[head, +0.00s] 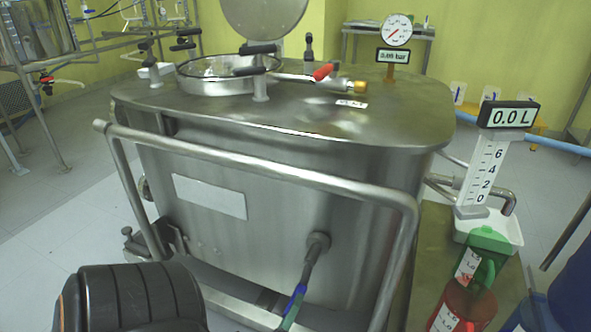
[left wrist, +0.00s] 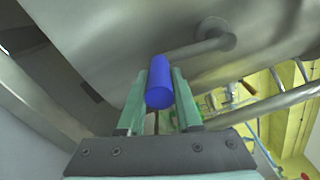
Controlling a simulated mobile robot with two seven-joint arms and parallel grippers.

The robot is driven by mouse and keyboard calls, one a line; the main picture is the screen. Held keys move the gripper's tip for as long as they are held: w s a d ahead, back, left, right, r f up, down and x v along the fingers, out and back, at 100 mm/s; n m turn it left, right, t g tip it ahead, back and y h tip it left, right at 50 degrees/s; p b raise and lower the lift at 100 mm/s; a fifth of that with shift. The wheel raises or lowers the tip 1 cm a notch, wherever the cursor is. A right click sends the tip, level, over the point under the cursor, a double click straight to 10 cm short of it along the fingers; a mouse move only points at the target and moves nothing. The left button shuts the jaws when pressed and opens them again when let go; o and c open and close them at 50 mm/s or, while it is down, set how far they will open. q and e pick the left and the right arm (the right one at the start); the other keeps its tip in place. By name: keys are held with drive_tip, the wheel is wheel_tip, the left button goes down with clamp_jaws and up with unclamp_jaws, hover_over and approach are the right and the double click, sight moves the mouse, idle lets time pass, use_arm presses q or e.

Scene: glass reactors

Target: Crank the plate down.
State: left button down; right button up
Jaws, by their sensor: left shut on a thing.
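A steel tank (head: 280,215) fills the middle of the head view. A crank (head: 311,265) comes out of its front wall on a round hub and hangs downward. Its blue handle (head: 297,295) is at the low end. In the left wrist view the blue handle (left wrist: 159,85) sits between the two green fingers, with the grey crank arm (left wrist: 190,48) running to the hub. My left gripper (left wrist: 158,95) is shut on this handle. In the head view only a small part of the gripper (head: 290,315) shows at the bottom. No plate can be made out; the tank's inside is hidden. My right gripper is not in view.
A bent steel rail (head: 260,157) runs across the tank's front. On the tank top are an open round hatch (head: 215,82), a red-handled valve (head: 323,72) and a gauge (head: 397,30). At the right are a level scale (head: 484,170), a green container (head: 490,243) and a red container (head: 465,300).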

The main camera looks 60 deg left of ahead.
use_arm(q)
drive_tip(key=shift+w+d+n, duration=0.15)
drive_tip(key=shift+d+n, duration=0.15)
drive_tip(key=shift+n, duration=0.2)
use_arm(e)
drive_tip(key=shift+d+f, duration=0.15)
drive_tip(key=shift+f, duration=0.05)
use_arm(q)
drive_tip(key=c, duration=0.6)
unclamp_jaws()
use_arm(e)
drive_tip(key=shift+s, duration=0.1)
